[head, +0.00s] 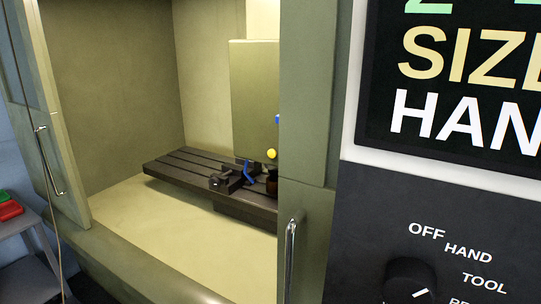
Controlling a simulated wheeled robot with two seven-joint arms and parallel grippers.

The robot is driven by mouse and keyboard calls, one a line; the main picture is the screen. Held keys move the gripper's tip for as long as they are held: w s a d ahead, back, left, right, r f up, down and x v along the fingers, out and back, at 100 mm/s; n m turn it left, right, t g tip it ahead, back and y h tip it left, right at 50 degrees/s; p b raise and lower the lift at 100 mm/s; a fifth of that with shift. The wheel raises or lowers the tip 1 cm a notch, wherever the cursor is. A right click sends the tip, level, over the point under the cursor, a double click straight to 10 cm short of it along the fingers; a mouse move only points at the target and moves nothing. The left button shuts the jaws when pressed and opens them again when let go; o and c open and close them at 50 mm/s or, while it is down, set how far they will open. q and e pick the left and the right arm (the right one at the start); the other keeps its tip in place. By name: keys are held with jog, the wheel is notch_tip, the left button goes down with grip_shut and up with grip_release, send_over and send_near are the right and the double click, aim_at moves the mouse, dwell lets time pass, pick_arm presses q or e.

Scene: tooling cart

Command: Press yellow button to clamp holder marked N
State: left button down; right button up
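A small round yellow thing (271,154), which looks like a button, shows inside the machine beside the edge of the right door. A small blue thing (277,119) sits above it, partly cut off by the door. Below is a dark slotted table (190,165) with a dark vise-like block (222,182) and a blue handle (249,172). A dark brownish round part (272,182) stands at its right end, partly hidden by the door. I see no holder with a readable N mark. Neither of my grippers is in view.
The machine opening lies between a left door with a handle (48,165) and a right door with a handle (290,250). A control panel (370,200) with a dark knob (408,278) and a screen (450,120) fills the right. A grey cart (25,222) holds red and green items.

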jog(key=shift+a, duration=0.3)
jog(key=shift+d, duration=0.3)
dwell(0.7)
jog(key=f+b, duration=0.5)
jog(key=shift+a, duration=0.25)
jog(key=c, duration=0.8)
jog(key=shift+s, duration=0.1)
